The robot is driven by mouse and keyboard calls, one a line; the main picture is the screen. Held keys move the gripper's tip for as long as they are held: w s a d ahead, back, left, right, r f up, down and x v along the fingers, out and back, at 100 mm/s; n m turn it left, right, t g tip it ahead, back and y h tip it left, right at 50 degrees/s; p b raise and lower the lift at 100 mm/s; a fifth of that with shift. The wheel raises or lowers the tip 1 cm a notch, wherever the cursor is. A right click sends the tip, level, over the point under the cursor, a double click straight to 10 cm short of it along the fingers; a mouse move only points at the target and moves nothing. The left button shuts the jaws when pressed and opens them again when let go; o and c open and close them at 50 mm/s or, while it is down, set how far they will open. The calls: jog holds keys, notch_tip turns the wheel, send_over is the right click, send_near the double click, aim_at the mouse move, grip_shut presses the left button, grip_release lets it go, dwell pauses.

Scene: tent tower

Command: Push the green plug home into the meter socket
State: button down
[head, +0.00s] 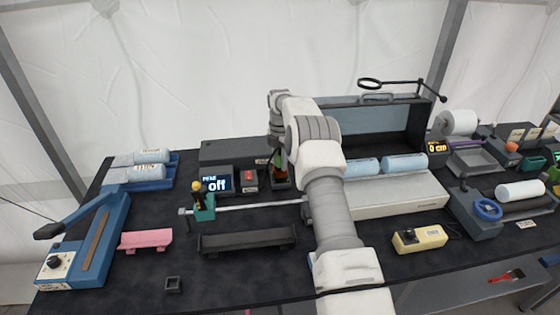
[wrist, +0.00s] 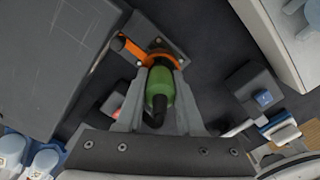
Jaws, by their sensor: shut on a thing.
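The green plug (wrist: 160,85) is between the two grey fingers of my gripper (wrist: 161,72) in the wrist view, with its dark cable end toward the camera. Its far end meets the orange collar of the meter socket (wrist: 135,49), which has a lever sticking out to the left and a dark square mounting plate. I cannot tell how deep the plug sits. In the head view my gripper (head: 279,163) points down behind my arm, over the socket. The meter display (head: 217,184) to the left reads "off".
A dark box (head: 234,152) stands behind the display, and a small box with a red top (head: 250,178) stands beside it. A teal clamp on a metal rod (head: 204,206) lies in front. A grey bench unit (head: 395,194) with blue rolls is to the right.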

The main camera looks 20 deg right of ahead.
jog(key=shift+c, duration=2.3)
grip_release()
jog(key=shift+f, duration=0.1)
notch_tip(320, 180, up, 18)
jog(key=p, duration=0.1)
jog(key=shift+f+p, duration=0.25)
jog(key=shift+p, duration=0.1)
